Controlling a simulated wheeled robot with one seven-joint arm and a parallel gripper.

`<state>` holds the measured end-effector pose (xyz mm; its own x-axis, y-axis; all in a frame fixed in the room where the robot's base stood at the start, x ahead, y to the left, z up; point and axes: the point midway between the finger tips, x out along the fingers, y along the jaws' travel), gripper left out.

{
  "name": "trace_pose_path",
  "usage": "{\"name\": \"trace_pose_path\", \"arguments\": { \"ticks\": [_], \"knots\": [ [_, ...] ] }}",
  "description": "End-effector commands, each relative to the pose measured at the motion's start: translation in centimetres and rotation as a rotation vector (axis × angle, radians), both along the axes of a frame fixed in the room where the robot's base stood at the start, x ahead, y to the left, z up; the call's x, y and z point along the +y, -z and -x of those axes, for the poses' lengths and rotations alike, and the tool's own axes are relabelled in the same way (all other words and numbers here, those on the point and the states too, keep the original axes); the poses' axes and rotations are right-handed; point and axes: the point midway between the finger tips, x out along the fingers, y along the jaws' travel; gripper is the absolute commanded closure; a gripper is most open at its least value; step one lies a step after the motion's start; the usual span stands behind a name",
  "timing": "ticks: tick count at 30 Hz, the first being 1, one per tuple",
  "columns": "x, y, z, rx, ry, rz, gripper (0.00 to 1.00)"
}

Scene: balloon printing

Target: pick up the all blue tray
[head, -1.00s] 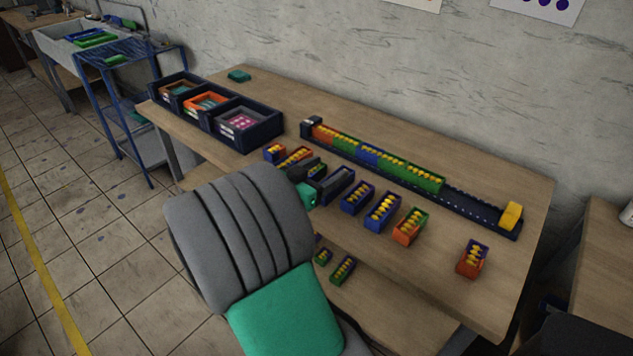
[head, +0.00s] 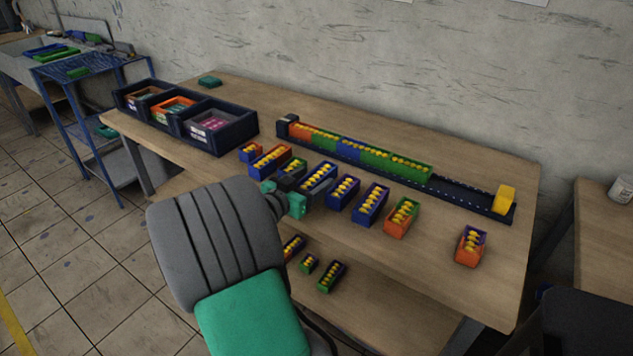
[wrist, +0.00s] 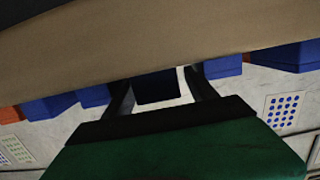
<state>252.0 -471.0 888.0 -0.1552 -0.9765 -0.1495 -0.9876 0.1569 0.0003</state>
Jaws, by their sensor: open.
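Several small trays with yellow pieces stand in a row on the wooden table. The tray that looks blue all over (head: 370,204) is right of the row's middle in the head view. Another blue-purple tray (head: 343,191) stands just left of it. My gripper (head: 283,195) is at the table's front edge, left of both, open and apart from them. In the wrist view, my dark fingers (wrist: 160,92) are spread, with a dark blue block (wrist: 157,87) showing between them. I cannot tell which tray that is.
A green-orange tray (head: 402,217) and an orange-purple tray (head: 471,246) stand to the right. A long dark rail (head: 465,198) holding coloured trays lies behind. A dark sorting box (head: 225,137) is at left. A lower shelf (head: 385,305) holds more trays.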

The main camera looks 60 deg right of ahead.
Motion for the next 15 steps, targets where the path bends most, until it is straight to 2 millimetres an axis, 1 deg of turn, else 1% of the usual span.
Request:
{"name": "trace_pose_path", "arguments": {
  "ticks": [1, 4, 11, 15],
  "knots": [
    [-1.0, 0.1, 0.3, 0.001, 0.006, 0.000, 0.34],
    [-2.1, 0.3, 0.4, 0.000, 0.002, 0.000, 0.34],
    [-2.2, 0.3, 0.3, 0.000, -0.002, 0.000, 0.34],
    [-2.2, 0.3, 0.3, 0.000, -0.001, 0.000, 0.46]
  ]
}}
